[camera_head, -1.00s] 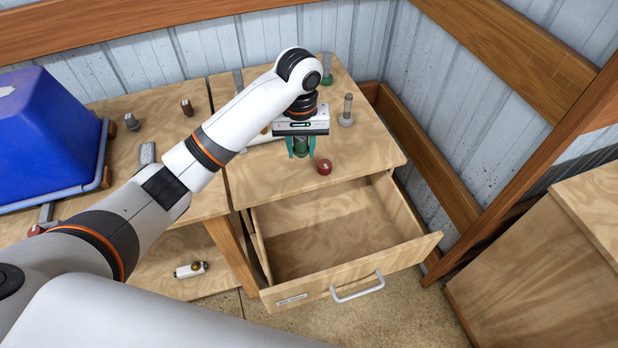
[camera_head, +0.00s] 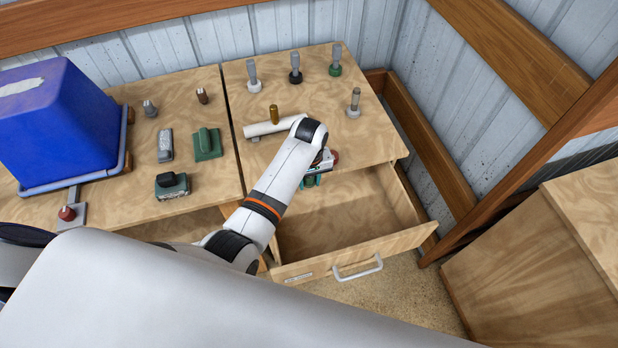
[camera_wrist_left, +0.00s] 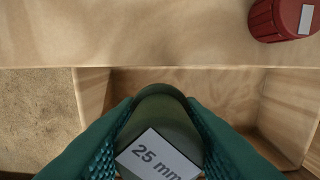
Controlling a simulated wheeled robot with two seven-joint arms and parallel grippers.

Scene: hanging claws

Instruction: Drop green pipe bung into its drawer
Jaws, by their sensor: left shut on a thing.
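The green pipe bung (camera_wrist_left: 165,115), with a white "25 mm" label, is clamped between the teal fingers of my left gripper (camera_wrist_left: 158,140) in the left wrist view. In the head view, my left gripper (camera_head: 312,180) is over the back part of the open drawer (camera_head: 340,222), near the table's front edge. The bung is mostly hidden there by my wrist. The drawer is pulled out, and the part of its floor that shows is bare. In the wrist view, the drawer (camera_wrist_left: 205,82) lies below and beyond the bung. My right gripper is not in view.
A red bung (camera_wrist_left: 283,18) stands on the tabletop close to the drawer. A blue crate (camera_head: 60,125) and small tools are on the left table. A wooden cabinet (camera_head: 545,250) stands right.

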